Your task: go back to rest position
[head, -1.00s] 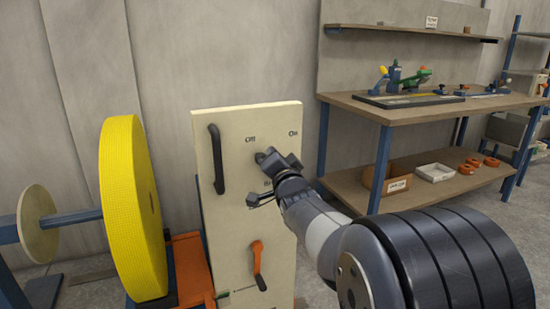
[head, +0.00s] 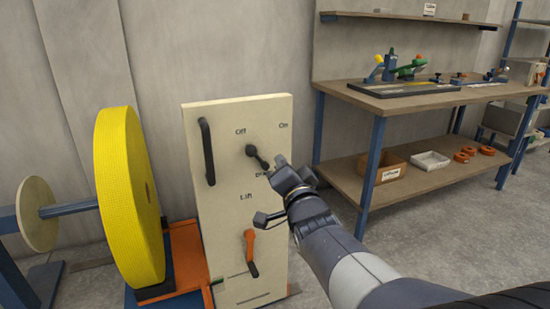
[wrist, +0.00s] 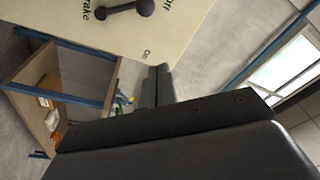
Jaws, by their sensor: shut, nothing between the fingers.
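My gripper (head: 281,163) is shut and empty. In the head view it is just right of the black brake knob (head: 257,157) on the cream control panel (head: 221,183), with a small gap between them. The knob lever slants down to the right, below and between the "Off" and "On" labels. In the wrist view the shut fingers (wrist: 158,85) point past the panel (wrist: 180,22), and the knob lever (wrist: 125,10) shows at the top edge, apart from them. My arm reaches in from the lower right.
An orange lift handle (head: 251,252) hangs low on the panel. A black grab handle (head: 207,151) is at its left. A yellow tape roll (head: 124,195) stands left of the panel. A workbench (head: 400,100) with tools stands at the right. Open floor (head: 430,225) lies before it.

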